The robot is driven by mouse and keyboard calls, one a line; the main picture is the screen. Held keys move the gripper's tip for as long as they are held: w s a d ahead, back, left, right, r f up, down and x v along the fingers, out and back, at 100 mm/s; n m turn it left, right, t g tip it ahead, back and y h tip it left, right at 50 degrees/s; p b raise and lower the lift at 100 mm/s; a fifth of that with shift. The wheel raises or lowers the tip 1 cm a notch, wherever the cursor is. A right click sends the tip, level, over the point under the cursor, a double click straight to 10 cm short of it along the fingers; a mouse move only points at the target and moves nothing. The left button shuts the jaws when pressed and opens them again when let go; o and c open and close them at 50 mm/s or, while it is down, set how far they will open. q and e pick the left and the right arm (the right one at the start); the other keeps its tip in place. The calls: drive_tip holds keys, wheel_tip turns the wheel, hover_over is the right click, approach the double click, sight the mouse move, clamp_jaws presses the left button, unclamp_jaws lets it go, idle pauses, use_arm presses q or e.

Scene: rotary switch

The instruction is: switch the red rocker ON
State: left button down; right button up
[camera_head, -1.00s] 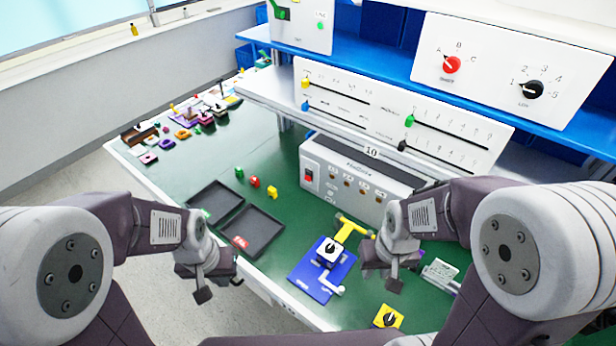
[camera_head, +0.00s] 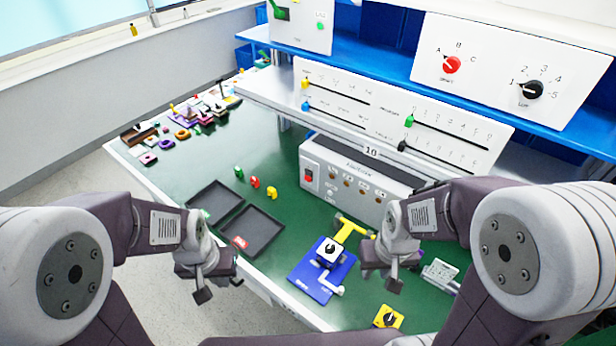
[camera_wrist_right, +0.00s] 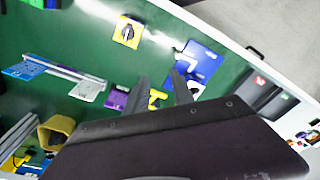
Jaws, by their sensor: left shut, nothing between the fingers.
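The red rocker (camera_head: 308,175) sits on the left of the front face of a white power box (camera_head: 345,185) at the back of the green table. It is too small to tell which way it is tilted. The rocker does not show in that view.
Two dark trays (camera_head: 252,254) lie at the front left, with small coloured pieces (camera_head: 255,182) behind them. A blue plate with a black knob (camera_head: 328,251) lies between my grippers. A yellow knob block (camera_head: 388,318) is at the front. A slider panel (camera_head: 350,105) stands above the power box.

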clamp_jaws()
idle(1.8)
